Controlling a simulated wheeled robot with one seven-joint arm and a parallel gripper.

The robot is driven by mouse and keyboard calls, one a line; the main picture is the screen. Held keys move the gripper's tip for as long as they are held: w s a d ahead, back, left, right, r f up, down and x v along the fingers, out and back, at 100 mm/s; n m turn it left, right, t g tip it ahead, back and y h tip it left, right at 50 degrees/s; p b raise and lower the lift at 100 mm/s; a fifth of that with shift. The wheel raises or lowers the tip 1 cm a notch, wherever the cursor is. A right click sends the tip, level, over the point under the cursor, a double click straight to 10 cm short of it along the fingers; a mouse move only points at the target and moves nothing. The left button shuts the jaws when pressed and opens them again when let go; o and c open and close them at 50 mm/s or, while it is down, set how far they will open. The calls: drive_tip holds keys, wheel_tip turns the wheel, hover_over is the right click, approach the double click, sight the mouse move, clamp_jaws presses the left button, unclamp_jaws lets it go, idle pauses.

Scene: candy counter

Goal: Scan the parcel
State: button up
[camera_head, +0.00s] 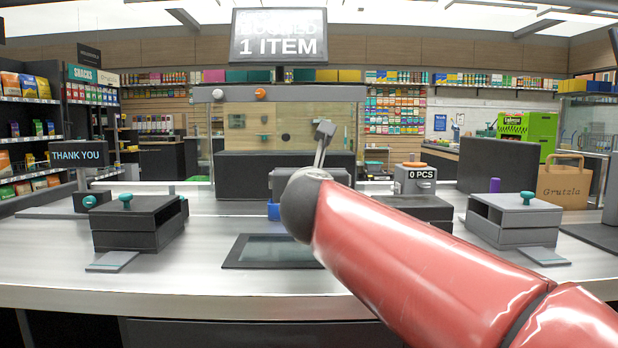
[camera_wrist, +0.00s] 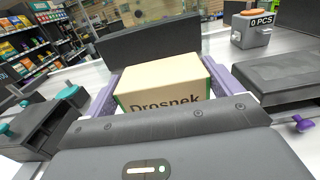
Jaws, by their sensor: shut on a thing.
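The parcel (camera_wrist: 165,85), a tan cardboard box with green edges and the dark lettering "Drospek", shows in the wrist view. My gripper (camera_wrist: 163,80) is shut on it, with a purple finger along its left and right sides. In the head view my red arm reaches over the counter and hides most of the gripper and the parcel. A flat dark glass plate (camera_head: 270,251) in a dark frame lies in the counter top, just left of my arm. I cannot tell how high the parcel is above the counter.
Dark drawer units stand on the counter at left (camera_head: 138,224) and behind my arm; a grey one (camera_head: 513,218) stands right. A box marked "0 PCS" (camera_head: 415,178) is behind. A hanging sign (camera_head: 278,37) reads "1 ITEM". A paper bag (camera_head: 563,183) stands far right. Front counter is clear.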

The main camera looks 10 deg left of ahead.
wheel_tip(320, 180, up, 4)
drive_tip(key=shift+f+p, duration=0.1)
drive_tip(key=shift+p, duration=0.95)
drive_tip(key=shift+r, duration=2.15)
